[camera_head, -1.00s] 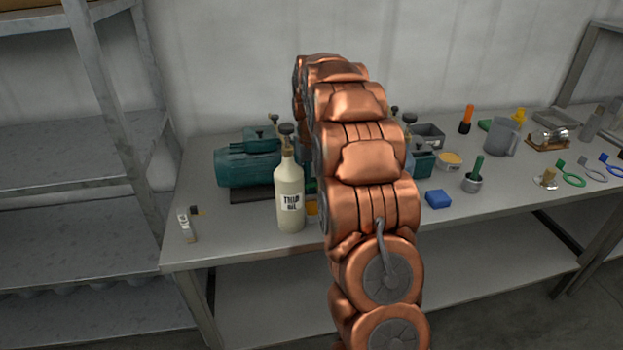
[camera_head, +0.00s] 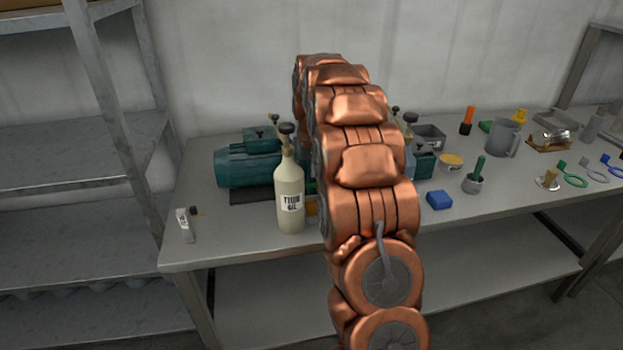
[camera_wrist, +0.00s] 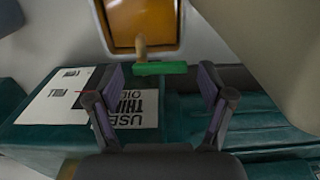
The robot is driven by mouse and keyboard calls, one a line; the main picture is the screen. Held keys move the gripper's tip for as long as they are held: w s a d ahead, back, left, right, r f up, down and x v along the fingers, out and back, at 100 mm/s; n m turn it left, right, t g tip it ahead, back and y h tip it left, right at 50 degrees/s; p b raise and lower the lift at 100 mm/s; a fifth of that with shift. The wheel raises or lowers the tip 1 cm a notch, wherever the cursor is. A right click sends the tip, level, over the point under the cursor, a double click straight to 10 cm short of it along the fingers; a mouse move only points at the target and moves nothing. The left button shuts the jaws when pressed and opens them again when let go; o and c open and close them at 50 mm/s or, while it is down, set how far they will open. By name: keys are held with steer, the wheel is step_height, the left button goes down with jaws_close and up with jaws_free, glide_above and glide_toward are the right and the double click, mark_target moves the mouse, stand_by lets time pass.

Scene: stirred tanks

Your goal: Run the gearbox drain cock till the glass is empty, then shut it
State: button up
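In the wrist view, a green bar handle (camera_wrist: 160,68) on a short brass stem (camera_wrist: 140,46) stands in front of an amber-filled glass window (camera_wrist: 143,18). My gripper (camera_wrist: 161,78) is open, with one finger on each side of the handle and a small gap visible at both ends. A white label reading "USE THIN OIL" (camera_wrist: 65,98) lies on the teal housing (camera_wrist: 255,118) below. In the head view, the teal motor end (camera_head: 248,167) shows left of my arm. My arm hides the middle of the unit and my gripper there.
A small tube (camera_head: 186,225) is at the bench's left.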

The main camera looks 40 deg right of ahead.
mark_target(311, 184)
stand_by(0.3)
step_height(311, 184, up, 12)
stand_by(0.7)
stand_by(0.4)
steer(key=s+a+r+b, duration=0.2)
steer(key=s, duration=0.3)
steer(key=shift+s+a, duration=0.2)
steer(key=shift+a, duration=0.1)
stand_by(0.7)
stand_by(0.4)
